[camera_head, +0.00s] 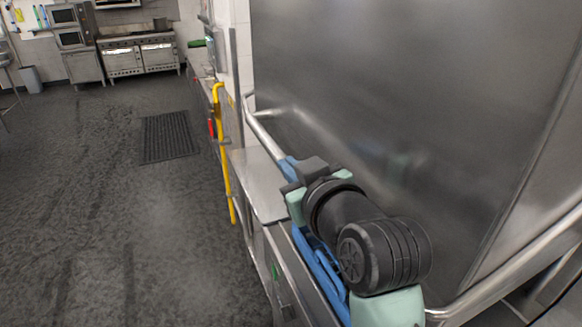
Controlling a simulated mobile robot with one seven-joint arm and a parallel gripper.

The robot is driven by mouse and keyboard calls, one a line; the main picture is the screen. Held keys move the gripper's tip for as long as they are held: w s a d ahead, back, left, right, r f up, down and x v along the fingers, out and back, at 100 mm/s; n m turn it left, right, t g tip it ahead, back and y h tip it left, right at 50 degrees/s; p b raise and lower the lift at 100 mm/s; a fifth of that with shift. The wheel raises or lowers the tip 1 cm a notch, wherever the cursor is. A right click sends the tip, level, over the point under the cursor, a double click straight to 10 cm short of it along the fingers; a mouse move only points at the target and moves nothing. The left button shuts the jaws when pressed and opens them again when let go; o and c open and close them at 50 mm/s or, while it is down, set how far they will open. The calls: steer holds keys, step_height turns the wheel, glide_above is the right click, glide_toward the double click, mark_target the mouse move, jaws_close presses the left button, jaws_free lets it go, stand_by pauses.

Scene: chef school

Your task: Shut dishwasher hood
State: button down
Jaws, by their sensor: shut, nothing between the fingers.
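The dishwasher hood (400,90) is a large grey steel box that fills the right side of the view. A steel bar handle (265,135) runs along its lower edge at the left and shows again at the lower right (520,267). My gripper (297,178) is shut with nothing held, close beside the bar handle where a blue part shows. I cannot tell whether it touches the bar. My black and pale green wrist hides the middle of the handle and part of the hood's lower edge.
A steel counter (257,185) lies beyond my gripper, with a yellow pipe (224,150) along its left side. Open dark floor (90,220) with a black mat (167,137) stretches to the left. Stoves (140,55) stand far back.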

step_height(320, 180, down, 40)
steer(key=b, duration=3)
steer(key=shift+b, duration=0.3)
steer(key=shift+f, duration=0.15)
